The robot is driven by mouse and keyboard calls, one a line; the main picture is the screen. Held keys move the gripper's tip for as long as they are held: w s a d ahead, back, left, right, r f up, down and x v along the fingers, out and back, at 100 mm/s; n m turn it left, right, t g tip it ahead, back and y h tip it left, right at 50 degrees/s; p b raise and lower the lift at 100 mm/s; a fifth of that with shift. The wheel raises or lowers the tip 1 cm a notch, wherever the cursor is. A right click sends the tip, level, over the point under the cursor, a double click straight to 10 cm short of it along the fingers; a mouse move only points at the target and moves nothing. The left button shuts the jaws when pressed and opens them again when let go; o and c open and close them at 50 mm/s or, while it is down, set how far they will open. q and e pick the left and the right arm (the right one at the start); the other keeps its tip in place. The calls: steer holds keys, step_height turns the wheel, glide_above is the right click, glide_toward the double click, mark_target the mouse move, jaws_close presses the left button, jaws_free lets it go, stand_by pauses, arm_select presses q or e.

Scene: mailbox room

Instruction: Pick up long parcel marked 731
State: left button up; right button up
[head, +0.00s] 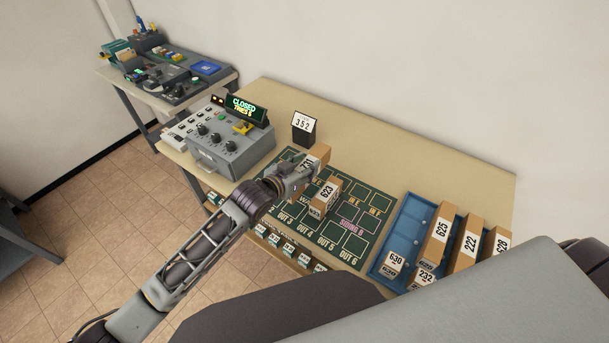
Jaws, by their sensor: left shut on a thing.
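The brown parcel marked 731 (319,152) is at the far side of the green marked mat (352,246). My left gripper (304,174) is shut on this parcel and hides part of it. I cannot tell whether the parcel touches the mat or is held above it. A second brown parcel marked 623 (326,193) stands on the mat just right of the gripper. My right gripper is not in view.
A blue tray (408,222) at right holds several parcels, including 625 (438,236) and 222 (467,243). A grey console (231,150) with a "CLOSED" display stands left of the mat. A card reading 352 (303,127) stands behind. The table's back right is clear.

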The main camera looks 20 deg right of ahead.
arm_select(q)
steer(key=shift+r, duration=1.2)
